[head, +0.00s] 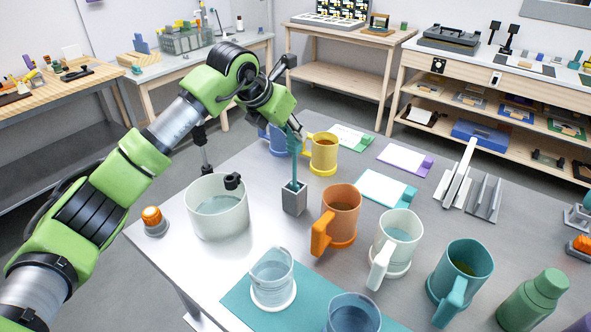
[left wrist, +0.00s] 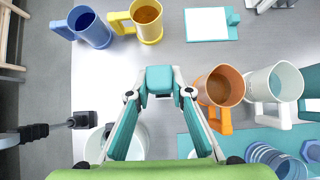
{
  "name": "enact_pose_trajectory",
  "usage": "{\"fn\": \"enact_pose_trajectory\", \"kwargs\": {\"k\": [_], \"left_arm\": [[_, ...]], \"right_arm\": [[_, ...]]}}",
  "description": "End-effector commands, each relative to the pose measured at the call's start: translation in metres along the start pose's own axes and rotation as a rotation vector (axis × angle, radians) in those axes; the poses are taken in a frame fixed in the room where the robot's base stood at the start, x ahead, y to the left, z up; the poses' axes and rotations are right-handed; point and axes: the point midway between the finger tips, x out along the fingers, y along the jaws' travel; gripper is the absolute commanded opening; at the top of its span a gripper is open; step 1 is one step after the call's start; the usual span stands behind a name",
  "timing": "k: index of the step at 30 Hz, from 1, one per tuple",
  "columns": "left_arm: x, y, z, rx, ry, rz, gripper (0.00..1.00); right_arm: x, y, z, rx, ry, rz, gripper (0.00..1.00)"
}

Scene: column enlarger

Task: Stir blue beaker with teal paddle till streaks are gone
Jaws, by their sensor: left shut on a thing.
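My left gripper (head: 293,126) is shut on the top of the teal paddle (head: 294,165). The paddle is upright, its lower end in the mouth of a grey square holder (head: 294,201). In the left wrist view the paddle's teal head (left wrist: 160,79) sits between the fingertips (left wrist: 160,94). A blue beaker (head: 272,140) with a handle stands behind the gripper, partly hidden; in the left wrist view it (left wrist: 90,27) holds dark blue liquid, and no streaks can be made out. Another bluish vessel (head: 353,313) stands at the front edge. My right gripper is not in view.
A yellow mug (head: 323,153) stands right beside the blue beaker. Orange (head: 341,210), white (head: 398,240) and teal (head: 463,267) mugs stand to the right. A white pot (head: 217,208) is left of the holder. A clear beaker (head: 272,275) stands on the teal mat (head: 236,300).

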Motion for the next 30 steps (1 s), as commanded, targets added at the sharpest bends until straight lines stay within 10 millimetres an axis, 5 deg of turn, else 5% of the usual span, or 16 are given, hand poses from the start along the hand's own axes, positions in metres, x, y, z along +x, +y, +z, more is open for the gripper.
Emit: {"fn": "enact_pose_trajectory", "kwargs": {"k": [30], "left_arm": [[-0.016,0.0,0.013,0.0,0.0,0.0,0.0]], "right_arm": [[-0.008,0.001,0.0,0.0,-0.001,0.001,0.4]]}}
